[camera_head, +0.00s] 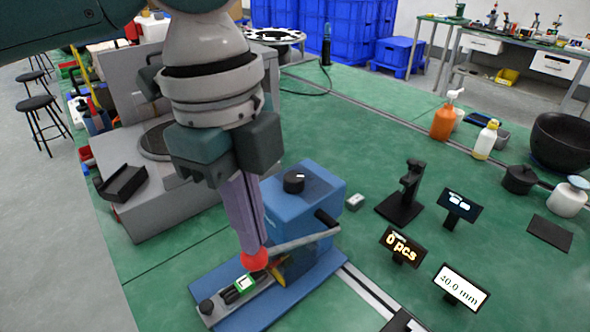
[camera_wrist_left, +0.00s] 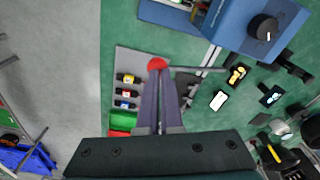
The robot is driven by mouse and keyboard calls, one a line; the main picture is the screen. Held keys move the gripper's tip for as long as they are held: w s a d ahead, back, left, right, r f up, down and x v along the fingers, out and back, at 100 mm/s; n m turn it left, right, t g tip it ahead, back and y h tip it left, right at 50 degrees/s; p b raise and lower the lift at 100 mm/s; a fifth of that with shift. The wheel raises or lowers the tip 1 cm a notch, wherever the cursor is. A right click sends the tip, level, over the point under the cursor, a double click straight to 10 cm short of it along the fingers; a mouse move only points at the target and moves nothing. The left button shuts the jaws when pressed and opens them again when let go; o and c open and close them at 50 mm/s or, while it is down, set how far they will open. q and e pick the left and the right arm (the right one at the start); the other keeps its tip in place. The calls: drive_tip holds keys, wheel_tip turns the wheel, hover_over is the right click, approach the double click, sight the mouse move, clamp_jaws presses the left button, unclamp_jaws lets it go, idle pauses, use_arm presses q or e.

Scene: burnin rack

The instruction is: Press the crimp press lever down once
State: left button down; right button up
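The blue crimp press (camera_head: 310,190) stands on a blue base plate on the green table, with a black knob on top. Its grey lever (camera_head: 305,241) slopes slightly down to the left and ends in a red ball knob (camera_head: 254,260). My left gripper (camera_head: 253,247) points down with its fingers together, tips at the top of the red knob. In the left wrist view the red knob (camera_wrist_left: 158,64) shows just beyond the fingertips (camera_wrist_left: 160,72). Whether the tips touch it is hard to tell. My right gripper is not visible.
Small displays stand right of the press, one reading "0 pcs" (camera_head: 402,246) and one "40.0 mm" (camera_head: 461,287). A black stand (camera_head: 402,205) is behind them. Bottles and a black bowl (camera_head: 562,141) are at the far right. A grey machine (camera_head: 120,165) is at the left.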

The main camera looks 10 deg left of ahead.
use_arm(q)
drive_tip(key=shift+f+b, duration=1.15)
drive_tip(key=shift+f, duration=1.1)
drive_tip(key=shift+a+r+p, duration=0.2)
drive_tip(key=shift+p, duration=0.15)
drive_tip(key=shift+w+a+r+p, duration=0.2)
drive_tip(key=shift+a+p, duration=0.15)
drive_tip(key=shift+a, duration=0.3)
drive_tip(key=shift+w+a+r+p, duration=0.2)
drive_tip(key=shift+a+p, duration=0.1)
drive_tip(key=shift+a, duration=0.3)
